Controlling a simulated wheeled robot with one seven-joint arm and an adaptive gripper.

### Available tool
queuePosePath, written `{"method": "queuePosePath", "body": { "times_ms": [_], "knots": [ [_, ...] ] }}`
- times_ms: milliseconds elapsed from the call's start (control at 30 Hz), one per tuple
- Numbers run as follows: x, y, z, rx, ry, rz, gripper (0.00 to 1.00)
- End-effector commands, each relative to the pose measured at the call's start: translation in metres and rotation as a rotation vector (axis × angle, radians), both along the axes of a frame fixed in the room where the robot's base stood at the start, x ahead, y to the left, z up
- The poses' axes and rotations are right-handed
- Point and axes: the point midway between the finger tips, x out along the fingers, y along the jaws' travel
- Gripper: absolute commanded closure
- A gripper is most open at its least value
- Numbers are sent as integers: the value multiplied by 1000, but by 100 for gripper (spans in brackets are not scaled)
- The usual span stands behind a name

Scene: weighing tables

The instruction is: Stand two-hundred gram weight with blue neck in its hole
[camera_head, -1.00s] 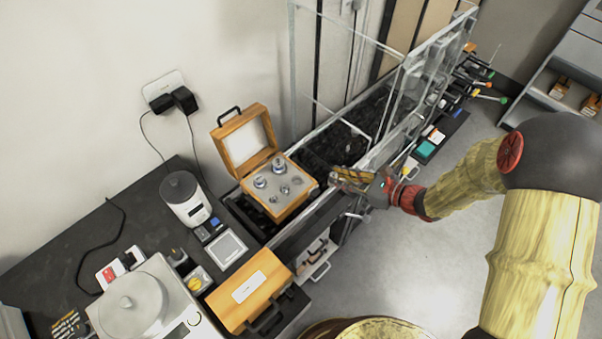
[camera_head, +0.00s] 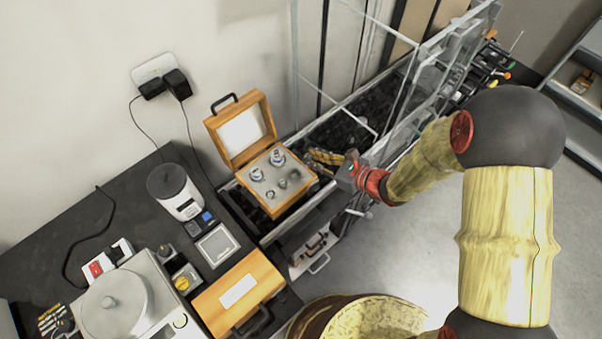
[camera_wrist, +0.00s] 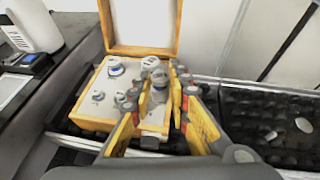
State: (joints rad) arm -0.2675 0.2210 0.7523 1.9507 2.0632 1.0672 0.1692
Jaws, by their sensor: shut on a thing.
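My gripper (camera_wrist: 163,98) is shut on the two-hundred gram weight with blue neck (camera_wrist: 160,79), which shows small between the fingertips in the wrist view. Most of it is hidden by the fingers. In the head view my gripper (camera_head: 322,157) is just right of the open wooden weight box (camera_head: 270,208); the held weight cannot be made out there. The box also shows in the wrist view (camera_wrist: 90,122). Several silvery weights stand in its grey top, among them two larger ones (camera_wrist: 115,67) (camera_wrist: 150,63). I cannot tell which hole is empty.
The box lid (camera_head: 243,130) stands open behind it. Glass panels (camera_head: 352,65) rise behind and right of my gripper. Loose pale pieces (camera_wrist: 303,124) lie on the dark surface at right. A closed wooden case (camera_head: 238,290), a white device (camera_head: 178,193) and a balance (camera_head: 115,300) are left.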

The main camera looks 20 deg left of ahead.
Motion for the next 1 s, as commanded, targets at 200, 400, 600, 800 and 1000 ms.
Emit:
{"method": "queuePosePath", "body": {
  "times_ms": [200, 400, 600, 800, 1000],
  "knots": [
    [-9, 25, -35, 0, 3, 1, 100],
    [-11, 32, -44, 1, 2, -1, 100],
    [-13, 38, -70, -2, 4, -2, 100],
    [-12, 38, -82, 0, 1, -2, 100],
    [-12, 38, -81, 0, 1, -2, 100]
  ]
}}
